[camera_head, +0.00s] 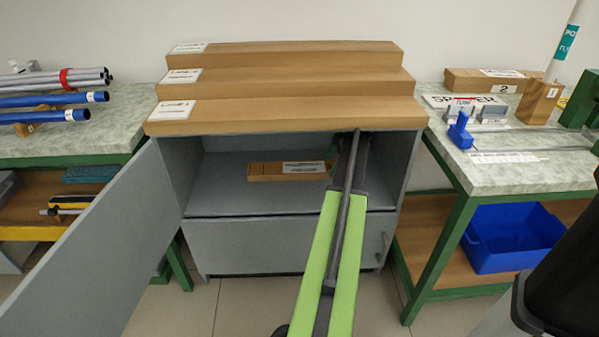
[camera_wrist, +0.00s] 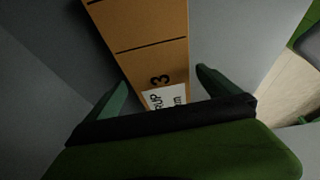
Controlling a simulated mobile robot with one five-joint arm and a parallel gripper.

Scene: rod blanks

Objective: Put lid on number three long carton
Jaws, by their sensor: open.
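A long brown cardboard piece (camera_head: 262,172) with a white label lies on the shelf inside the open grey cabinet. In the wrist view a brown long piece (camera_wrist: 150,52) shows a black "3", dark cross lines and part of a white label. I cannot tell whether it is the carton or its lid. My gripper (camera_wrist: 161,77) is open, with one green finger on each side of the labelled end in the picture. Contact cannot be made out. In the head view my arm reaches into the cabinet and hides the piece's right end.
The cabinet door (camera_head: 100,240) stands open at left, and a stepped wooden stand (camera_head: 290,85) tops the cabinet. A carton marked 2 (camera_head: 465,83) lies on the right bench (camera_head: 510,175), above a blue bin (camera_head: 512,240). Rods (camera_head: 50,100) lie on the left bench.

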